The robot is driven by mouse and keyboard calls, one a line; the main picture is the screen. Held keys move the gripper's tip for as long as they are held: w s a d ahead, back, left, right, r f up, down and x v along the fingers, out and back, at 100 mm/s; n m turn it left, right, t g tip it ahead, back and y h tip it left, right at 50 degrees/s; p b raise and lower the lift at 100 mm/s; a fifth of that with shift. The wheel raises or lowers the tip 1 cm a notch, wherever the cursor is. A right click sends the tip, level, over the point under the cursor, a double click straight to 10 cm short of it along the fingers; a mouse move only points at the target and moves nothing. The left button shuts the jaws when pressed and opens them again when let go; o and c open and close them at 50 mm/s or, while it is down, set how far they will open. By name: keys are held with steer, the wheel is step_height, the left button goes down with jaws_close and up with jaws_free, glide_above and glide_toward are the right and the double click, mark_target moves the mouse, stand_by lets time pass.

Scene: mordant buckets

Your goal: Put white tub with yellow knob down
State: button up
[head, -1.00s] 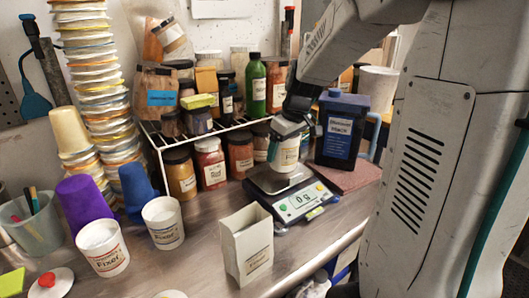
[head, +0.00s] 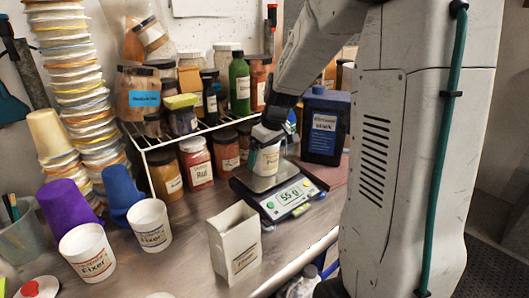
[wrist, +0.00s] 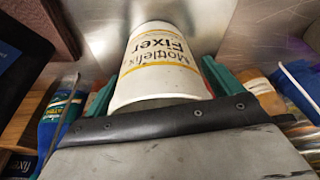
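The white tub (head: 266,160) stands upright at the pan of the digital scale (head: 284,197), whose display reads about 55. Its label reads "Fixer" in the wrist view (wrist: 155,60), with yellow lines around the print. No yellow knob shows; the tub's top is partly hidden by my gripper. My gripper (head: 275,125) reaches down over the tub from above. In the wrist view its green fingers lie on both sides of the tub, seemingly against it.
A wire rack (head: 190,138) with several jars is behind.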

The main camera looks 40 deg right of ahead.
steer(key=shift+o, duration=0.3)
steer(key=a+v, duration=0.1)
steer(key=v, duration=1.1)
steer(key=s+a+r, duration=0.1)
steer(key=s+a, duration=0.9)
steer(key=s+a+f+m+g, duration=0.1)
steer(key=s+a+f, duration=0.1)
steer(key=s, duration=0.5)
steer(key=s+a+f+m+g, duration=0.1)
steer(key=s+a, duration=0.3)
steer(key=s, duration=0.3)
steer(key=shift+s+a+f+m+h, duration=0.2)
steer(key=shift+a+f+m+h, duration=0.1)
steer(key=shift+f+h, duration=0.1)
steer(key=shift+d, duration=0.1)
